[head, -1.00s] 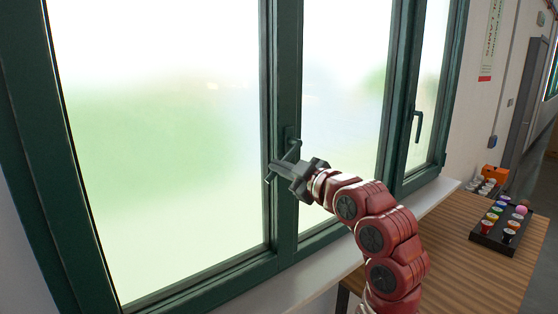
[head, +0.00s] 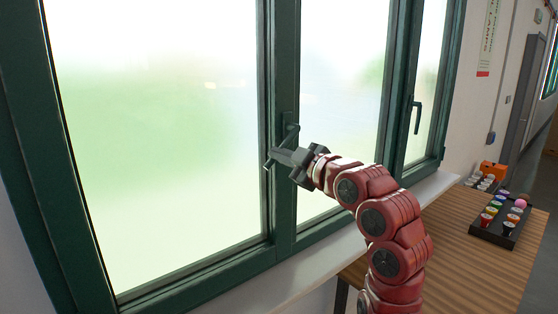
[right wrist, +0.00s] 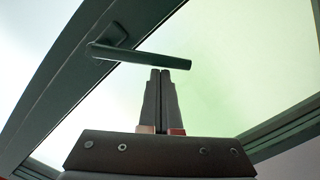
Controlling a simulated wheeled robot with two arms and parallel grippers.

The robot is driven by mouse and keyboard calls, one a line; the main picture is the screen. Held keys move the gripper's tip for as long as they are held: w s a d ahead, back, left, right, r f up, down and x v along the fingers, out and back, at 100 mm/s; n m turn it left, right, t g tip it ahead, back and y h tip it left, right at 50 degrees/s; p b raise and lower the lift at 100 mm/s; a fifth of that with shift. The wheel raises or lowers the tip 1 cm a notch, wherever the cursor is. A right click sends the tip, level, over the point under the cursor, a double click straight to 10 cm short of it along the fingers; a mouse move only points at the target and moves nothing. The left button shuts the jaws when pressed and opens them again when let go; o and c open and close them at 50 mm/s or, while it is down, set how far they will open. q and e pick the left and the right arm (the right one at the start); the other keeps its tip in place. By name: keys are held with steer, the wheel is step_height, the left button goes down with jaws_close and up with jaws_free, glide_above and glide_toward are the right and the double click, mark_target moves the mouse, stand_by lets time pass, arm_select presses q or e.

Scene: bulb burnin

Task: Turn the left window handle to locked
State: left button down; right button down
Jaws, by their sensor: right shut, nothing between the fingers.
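The left window handle (head: 292,132) is dark green and sits on the post between the left and middle panes. Its lever slants down and to the left in the head view. In the right wrist view the lever (right wrist: 150,58) runs across the upper part, at an angle to the frame. My right gripper (head: 275,155) is shut and empty, with its fingers at the lever. In the right wrist view its fingertips (right wrist: 160,72) lie close under the lever's free end; I cannot tell whether they touch. My left gripper is not in view.
A second handle (head: 416,116) on the right points down. A pale sill (head: 310,276) runs below the window. A wooden table (head: 468,262) at the right bears a dark tray (head: 486,231) of colored items and an orange box (head: 494,171).

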steer(key=w+d+f+n+b, duration=0.3)
steer(key=n+b, duration=0.4)
steer(key=b, duration=0.5)
steer(key=shift+d+f+n+b, duration=0.3)
steer(key=shift+d+f+b, duration=0.05)
steer(key=shift+d+f, duration=0.35)
steer(key=shift+w, duration=0.15)
